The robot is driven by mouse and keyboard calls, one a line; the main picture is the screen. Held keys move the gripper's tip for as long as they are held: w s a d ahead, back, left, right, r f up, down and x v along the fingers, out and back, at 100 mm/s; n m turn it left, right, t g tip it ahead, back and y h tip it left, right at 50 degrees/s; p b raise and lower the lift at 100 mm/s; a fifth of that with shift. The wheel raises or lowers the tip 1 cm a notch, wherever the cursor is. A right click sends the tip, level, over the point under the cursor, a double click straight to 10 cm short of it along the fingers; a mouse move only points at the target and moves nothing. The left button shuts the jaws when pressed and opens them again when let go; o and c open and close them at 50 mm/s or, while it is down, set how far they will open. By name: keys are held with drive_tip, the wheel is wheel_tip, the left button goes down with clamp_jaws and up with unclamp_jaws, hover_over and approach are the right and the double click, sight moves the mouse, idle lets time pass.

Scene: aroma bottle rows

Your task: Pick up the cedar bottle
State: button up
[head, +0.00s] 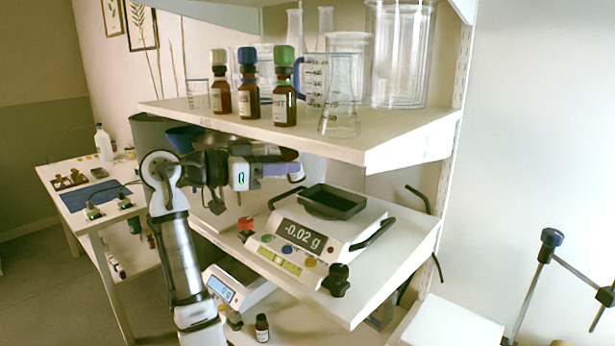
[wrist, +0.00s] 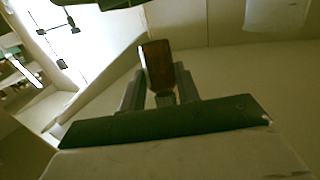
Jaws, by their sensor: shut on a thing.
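In the wrist view a dark red-brown bottle (wrist: 156,66) is between the two fingers of my gripper (wrist: 158,82), which is shut on it. Its label is not readable, so I cannot tell whether it is the cedar bottle. In the head view my gripper (head: 283,170) reaches right, under the upper shelf and above the scale shelf; the held bottle is hard to make out there. Three brown bottles stand on the upper shelf: one with a tan cap (head: 220,98), one with a blue cap (head: 248,98), one with a green cap (head: 284,103). Their labels are too small to read surely.
The upper shelf (head: 395,146) also bears clear glassware, including a flask (head: 341,105) at its front edge. Below my gripper is a scale (head: 318,238) with a black tray (head: 332,201). A small dark bottle (head: 262,328) stands lower down. A side table (head: 60,172) is at left.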

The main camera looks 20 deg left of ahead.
drive_tip(key=s+a+r+g+y+b, duration=0.2)
drive_tip(key=s+a, duration=0.8)
drive_tip(key=shift+s+a+g+y, duration=0.3)
